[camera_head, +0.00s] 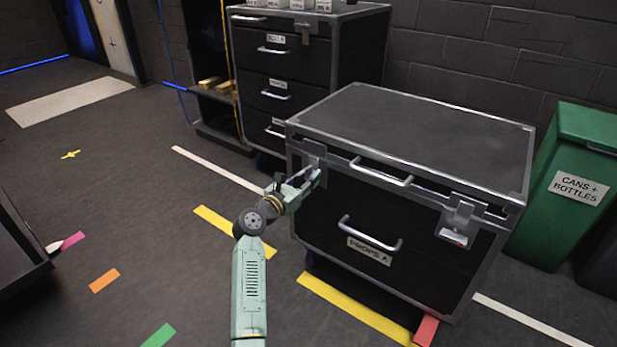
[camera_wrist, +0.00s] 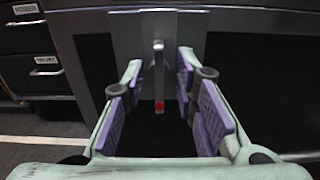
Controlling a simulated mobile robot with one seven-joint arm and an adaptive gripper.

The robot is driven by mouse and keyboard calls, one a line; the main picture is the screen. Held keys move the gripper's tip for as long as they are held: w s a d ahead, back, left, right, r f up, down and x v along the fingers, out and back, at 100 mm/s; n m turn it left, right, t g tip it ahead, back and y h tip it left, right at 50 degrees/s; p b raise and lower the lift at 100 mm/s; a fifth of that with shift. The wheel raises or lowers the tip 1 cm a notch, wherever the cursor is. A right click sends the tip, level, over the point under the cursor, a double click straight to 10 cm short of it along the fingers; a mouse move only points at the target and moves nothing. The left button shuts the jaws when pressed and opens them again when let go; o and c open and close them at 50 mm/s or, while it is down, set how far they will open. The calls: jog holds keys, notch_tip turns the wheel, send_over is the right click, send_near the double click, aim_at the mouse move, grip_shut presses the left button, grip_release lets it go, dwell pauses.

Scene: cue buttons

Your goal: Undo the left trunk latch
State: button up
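The black trunk (camera_head: 410,118) labelled PROPS A has metal edges and two front latches. The left trunk latch (camera_head: 313,152) is partly hidden behind my gripper (camera_head: 309,180) in the head view. In the wrist view, the left latch is a grey metal plate (camera_wrist: 130,35) with a narrow upright lever (camera_wrist: 159,75) and a red mark near its lower end. My gripper also shows there (camera_wrist: 160,68), open, with one purple-padded finger on each side of the lever and visible gaps between. The right latch (camera_head: 458,218) shows a protruding metal tab with a red mark.
A drawer cabinet (camera_head: 345,65) stands behind the trunk to the left. A green bin (camera_head: 567,190) stands close to its right side. A dark low object (camera_head: 15,250) is at the left edge. The taped floor left of the trunk is mostly clear.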

jog(key=v, duration=0.7)
